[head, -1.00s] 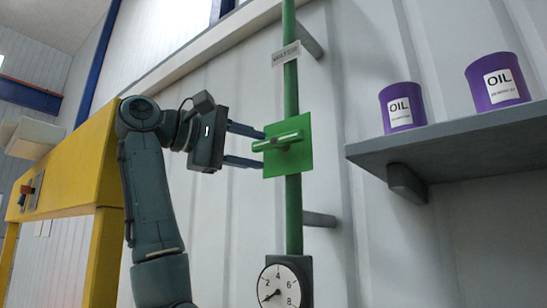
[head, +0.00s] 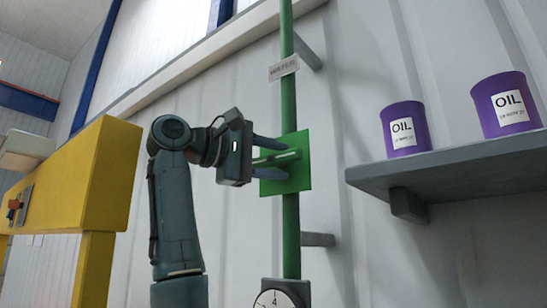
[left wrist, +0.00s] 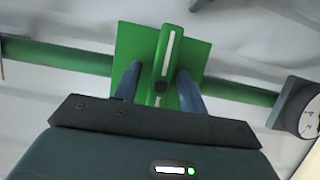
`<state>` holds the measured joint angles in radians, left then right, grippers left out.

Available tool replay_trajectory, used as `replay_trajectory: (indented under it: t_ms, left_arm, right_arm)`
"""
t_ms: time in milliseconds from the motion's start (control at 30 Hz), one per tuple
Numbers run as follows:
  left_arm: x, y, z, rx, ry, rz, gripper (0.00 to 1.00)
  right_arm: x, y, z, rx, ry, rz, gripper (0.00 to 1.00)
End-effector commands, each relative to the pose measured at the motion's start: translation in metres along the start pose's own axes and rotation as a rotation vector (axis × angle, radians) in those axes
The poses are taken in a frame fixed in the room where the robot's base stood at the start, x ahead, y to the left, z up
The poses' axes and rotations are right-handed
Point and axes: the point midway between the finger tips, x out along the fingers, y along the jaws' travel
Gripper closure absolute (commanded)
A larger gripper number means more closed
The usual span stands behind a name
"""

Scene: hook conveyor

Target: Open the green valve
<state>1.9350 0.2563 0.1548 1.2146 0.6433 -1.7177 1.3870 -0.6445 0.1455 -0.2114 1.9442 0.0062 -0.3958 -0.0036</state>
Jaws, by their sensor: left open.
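The green valve is a bar handle (head: 283,156) on a square green plate (head: 299,184) fixed to a vertical green pipe (head: 290,235). The handle lies across the pipe. My left gripper (head: 284,160) is open, with one finger above the handle and one below it in the head view. In the left wrist view the fingers (left wrist: 158,74) reach over the plate (left wrist: 126,50), one on each side of the handle (left wrist: 166,52). A gap shows beside the handle; contact is not clear. My right gripper is not in view.
A white "WATER" label (head: 284,68) is on the pipe above. A gauge (head: 280,297) sits below. A grey shelf (head: 450,165) with two purple oil cans (head: 405,130) juts out at right. A yellow frame (head: 80,190) stands at left.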

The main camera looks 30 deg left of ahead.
Motion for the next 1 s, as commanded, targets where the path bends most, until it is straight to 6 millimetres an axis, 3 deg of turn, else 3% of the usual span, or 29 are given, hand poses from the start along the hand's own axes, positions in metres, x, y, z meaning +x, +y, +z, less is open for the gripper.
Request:
replay_trajectory:
  t_ms: [100,600,1000]
  left_arm:
    - [0.0001,-0.0004,0.0000,0.000,0.000,-0.001,0.59]
    - [-0.0002,-0.0003,0.0000,0.000,0.000,-0.001,1.00]
    - [0.0001,-0.0026,0.0005,-0.058,-0.001,0.023,1.00]
  right_arm:
    - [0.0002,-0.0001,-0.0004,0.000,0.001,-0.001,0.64]
    - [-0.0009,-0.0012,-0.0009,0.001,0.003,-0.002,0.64]
    - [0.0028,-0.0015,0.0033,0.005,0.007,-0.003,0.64]
